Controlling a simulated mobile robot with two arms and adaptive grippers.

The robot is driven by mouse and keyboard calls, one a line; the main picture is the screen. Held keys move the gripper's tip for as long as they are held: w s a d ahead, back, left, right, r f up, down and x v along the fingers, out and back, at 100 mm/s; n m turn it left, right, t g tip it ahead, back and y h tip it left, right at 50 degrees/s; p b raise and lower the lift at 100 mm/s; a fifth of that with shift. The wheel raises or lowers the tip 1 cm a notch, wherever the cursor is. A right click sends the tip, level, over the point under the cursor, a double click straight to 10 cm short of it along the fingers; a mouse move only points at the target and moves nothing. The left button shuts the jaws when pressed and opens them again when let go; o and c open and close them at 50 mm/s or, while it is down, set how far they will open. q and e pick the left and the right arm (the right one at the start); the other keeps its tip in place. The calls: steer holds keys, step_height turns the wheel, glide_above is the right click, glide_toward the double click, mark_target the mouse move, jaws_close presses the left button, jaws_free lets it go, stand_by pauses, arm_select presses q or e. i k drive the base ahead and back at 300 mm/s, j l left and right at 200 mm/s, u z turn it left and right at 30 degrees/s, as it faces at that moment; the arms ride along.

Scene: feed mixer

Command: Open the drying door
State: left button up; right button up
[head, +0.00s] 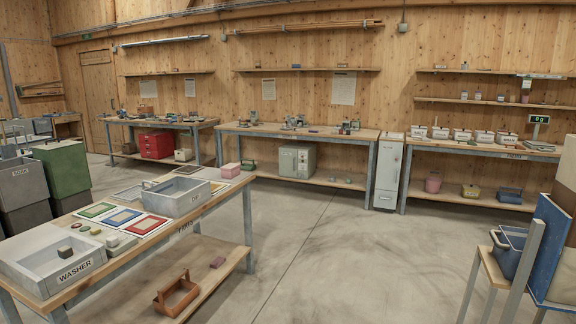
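A tall, narrow light-grey cabinet (387,172) stands between the middle and right back tables. Its front door looks shut, with small fittings on it. A squat grey-green box like an oven (297,160) sits on the lower shelf of the middle back table. Its front looks shut too. I cannot tell from any readable label which of these has the drying door. Both are across the room from me. Neither of my grippers is in view.
A near-left table (240,180) holds a tub labelled WASHER (55,260), another grey basin (176,196) and coloured mats. A stand with a blue bin (510,250) is at the right. Open concrete floor (310,240) lies between them, up to the back tables.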

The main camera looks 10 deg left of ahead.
mark_target(288, 157)
steer(key=i+z, duration=0.1)
steer(key=i, duration=2.3)
steer(key=i+z, duration=0.15)
steer(key=i, duration=1.1)
steer(key=i+u, duration=0.25)
steer(key=i, duration=0.25)
steer(key=i+u, duration=0.25)
steer(key=i, duration=0.25)
steer(key=i+u, duration=0.25)
steer(key=i, duration=0.25)
steer(key=i+l+u, duration=0.2)
steer(key=i, duration=0.25)
steer(key=i+j, duration=0.15)
steer(key=i, duration=1.05)
steer(key=j+u, duration=0.05)
